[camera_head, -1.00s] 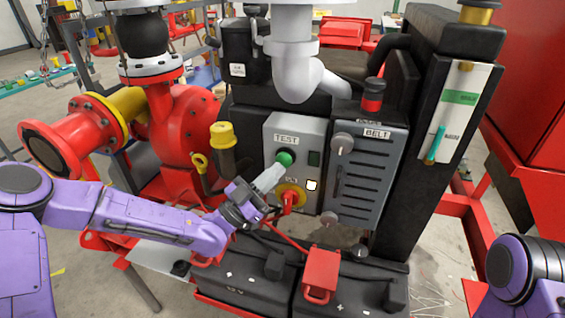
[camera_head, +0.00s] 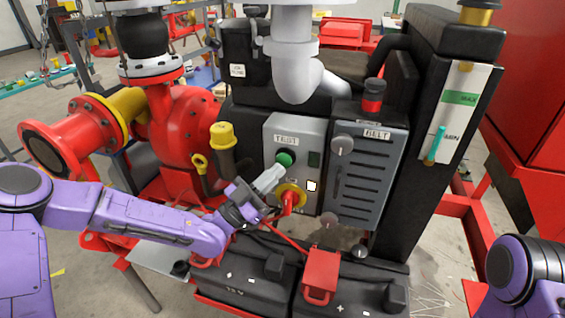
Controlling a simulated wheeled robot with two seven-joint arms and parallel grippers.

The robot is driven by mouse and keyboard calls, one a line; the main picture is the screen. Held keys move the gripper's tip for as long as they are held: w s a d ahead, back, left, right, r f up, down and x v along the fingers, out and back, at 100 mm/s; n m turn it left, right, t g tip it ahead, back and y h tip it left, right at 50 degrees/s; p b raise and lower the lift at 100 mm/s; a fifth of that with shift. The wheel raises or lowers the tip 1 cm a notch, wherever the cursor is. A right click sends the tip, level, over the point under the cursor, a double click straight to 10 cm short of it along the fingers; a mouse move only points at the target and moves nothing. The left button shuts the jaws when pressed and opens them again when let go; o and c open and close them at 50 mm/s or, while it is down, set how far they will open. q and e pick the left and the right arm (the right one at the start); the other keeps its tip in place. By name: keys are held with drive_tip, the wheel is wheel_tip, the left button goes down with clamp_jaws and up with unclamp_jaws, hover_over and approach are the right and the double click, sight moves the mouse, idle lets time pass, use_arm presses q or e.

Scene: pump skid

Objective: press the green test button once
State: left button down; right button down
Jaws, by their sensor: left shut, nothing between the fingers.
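The green test button (camera_head: 285,158) is on the upper left of a grey control box (camera_head: 309,135), under a TEST label. My left gripper (camera_head: 279,170) is shut and empty. Its fingertips are just below the button, in front of the panel. I cannot tell whether they touch the button; its face shows above them. Of my right arm, only a purple link shows at the lower right edge; the right gripper is out of view.
A red rotary handle on a yellow plate (camera_head: 291,196) is just below my left fingertips. The BELT guard (camera_head: 369,175) stands to the right. Black batteries (camera_head: 248,275) and a red box (camera_head: 320,272) lie below. A yellow-capped filler (camera_head: 222,136) is to the left.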

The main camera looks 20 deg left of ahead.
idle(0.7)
use_arm(q)
drive_tip(key=shift+w+b, duration=0.45)
drive_tip(key=shift+w+b, duration=0.4)
drive_tip(key=shift+w, duration=0.2)
idle(0.5)
drive_tip(key=shift+s, duration=1.05)
